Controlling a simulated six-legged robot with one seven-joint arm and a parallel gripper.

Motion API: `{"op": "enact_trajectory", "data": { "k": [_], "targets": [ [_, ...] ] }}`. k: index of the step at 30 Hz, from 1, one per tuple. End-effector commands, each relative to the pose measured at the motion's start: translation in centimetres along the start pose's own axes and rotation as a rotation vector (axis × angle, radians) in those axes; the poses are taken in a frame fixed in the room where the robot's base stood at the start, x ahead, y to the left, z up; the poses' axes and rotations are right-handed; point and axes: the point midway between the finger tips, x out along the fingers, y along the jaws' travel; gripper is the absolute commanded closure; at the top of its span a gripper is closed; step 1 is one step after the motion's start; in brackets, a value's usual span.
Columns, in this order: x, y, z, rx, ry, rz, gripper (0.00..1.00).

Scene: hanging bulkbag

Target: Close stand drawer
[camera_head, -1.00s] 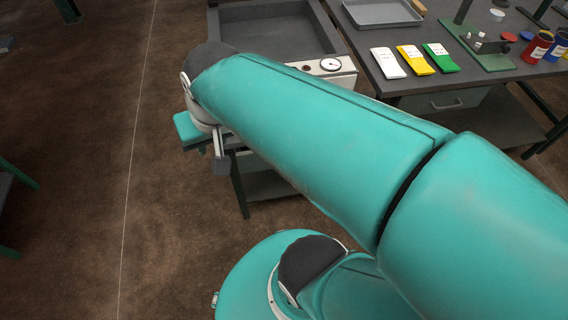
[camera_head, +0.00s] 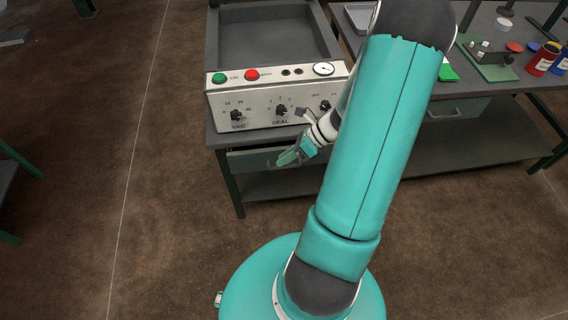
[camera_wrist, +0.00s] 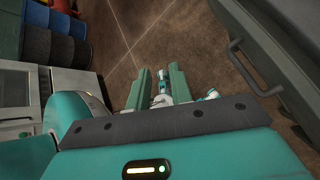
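The stand's grey-green drawer (camera_head: 245,161) sits under the front of the worktop that carries the control box. My gripper (camera_head: 292,157) is in front of its right part and hides part of the front and the handle. How far the drawer stands out is hard to tell. In the wrist view, a grey drawer front with a bar handle (camera_wrist: 247,78) is at the right, beside and apart from my gripper (camera_wrist: 159,85). My gripper's two green fingers are apart, with nothing held between them.
The control box (camera_head: 265,100) with knobs and a gauge stands above the drawer. To the right, a second table has its own drawer (camera_head: 457,110), a green packet (camera_head: 447,72) and cups (camera_head: 543,58).

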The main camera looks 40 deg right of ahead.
Motion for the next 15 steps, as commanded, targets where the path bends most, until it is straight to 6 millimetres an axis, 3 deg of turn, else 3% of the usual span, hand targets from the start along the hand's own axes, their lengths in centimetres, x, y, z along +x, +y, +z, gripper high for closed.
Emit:
{"op": "enact_trajectory", "data": {
  "k": [3, 15],
  "targets": [
    [0.3, -2.3, -3.7, 0.282, -0.164, -0.004, 0.78],
    [1.5, -8.2, -14.3, 1.125, -0.781, 0.081, 0.78]
  ]
}}
